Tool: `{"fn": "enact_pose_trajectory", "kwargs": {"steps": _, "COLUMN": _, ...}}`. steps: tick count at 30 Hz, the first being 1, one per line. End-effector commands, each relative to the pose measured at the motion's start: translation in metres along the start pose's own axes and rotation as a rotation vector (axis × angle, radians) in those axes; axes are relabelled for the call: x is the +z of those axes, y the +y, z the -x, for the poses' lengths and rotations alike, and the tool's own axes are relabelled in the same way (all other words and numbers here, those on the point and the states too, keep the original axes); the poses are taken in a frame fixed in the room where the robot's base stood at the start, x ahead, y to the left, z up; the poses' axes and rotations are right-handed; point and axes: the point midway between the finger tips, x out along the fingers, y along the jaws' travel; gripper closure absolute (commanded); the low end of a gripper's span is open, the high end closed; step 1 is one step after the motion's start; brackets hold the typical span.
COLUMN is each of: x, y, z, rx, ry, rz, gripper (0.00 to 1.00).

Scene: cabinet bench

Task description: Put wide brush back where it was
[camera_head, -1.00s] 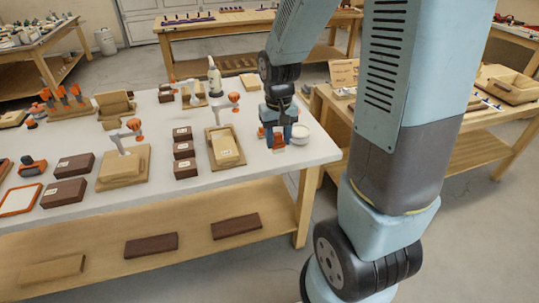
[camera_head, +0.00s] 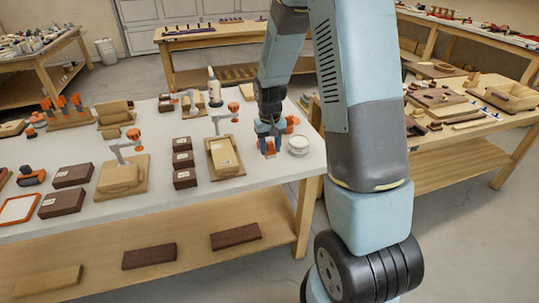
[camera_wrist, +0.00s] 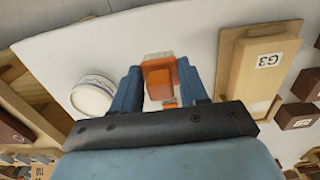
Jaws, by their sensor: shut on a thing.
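My gripper (camera_head: 268,147) is over the right end of the white-topped bench, pointing down. An orange piece (camera_head: 270,148) shows between its fingers. In the wrist view, my gripper (camera_wrist: 159,88) has its two blue fingers on either side of an orange block with a paler end (camera_wrist: 158,77); I take this to be the wide brush. The fingers are shut on it. It is low over the bench top; I cannot tell whether it touches.
A round white tub (camera_head: 298,146) stands just right of my gripper. A wooden tray marked G3 (camera_wrist: 262,60) lies on its other side, with dark boxes (camera_head: 183,160) beyond. A small orange item (camera_head: 291,122) shows behind my gripper.

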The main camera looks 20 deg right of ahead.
Motion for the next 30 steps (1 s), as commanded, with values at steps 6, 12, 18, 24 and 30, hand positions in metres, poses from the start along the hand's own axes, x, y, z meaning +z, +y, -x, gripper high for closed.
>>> {"fn": "enact_pose_trajectory", "kwargs": {"steps": 6, "x": -0.01, "y": 0.001, "z": -0.012, "rx": 0.0, "ry": 0.001, "rz": 0.0, "gripper": 1.0}}
{"fn": "enact_pose_trajectory", "kwargs": {"steps": 12, "x": -0.016, "y": 0.002, "z": -0.024, "rx": 0.0, "ry": -0.002, "rz": 0.0, "gripper": 1.0}}
{"fn": "enact_pose_trajectory", "kwargs": {"steps": 18, "x": -0.015, "y": 0.002, "z": -0.048, "rx": 0.0, "ry": -0.001, "rz": 0.0, "gripper": 1.0}}
{"fn": "enact_pose_trajectory", "kwargs": {"steps": 24, "x": -0.015, "y": 0.002, "z": -0.049, "rx": 0.0, "ry": 0.001, "rz": 0.0, "gripper": 1.0}}
{"fn": "enact_pose_trajectory", "kwargs": {"steps": 30, "x": -0.015, "y": 0.001, "z": -0.05, "rx": 0.0, "ry": 0.001, "rz": 0.001, "gripper": 0.53}}
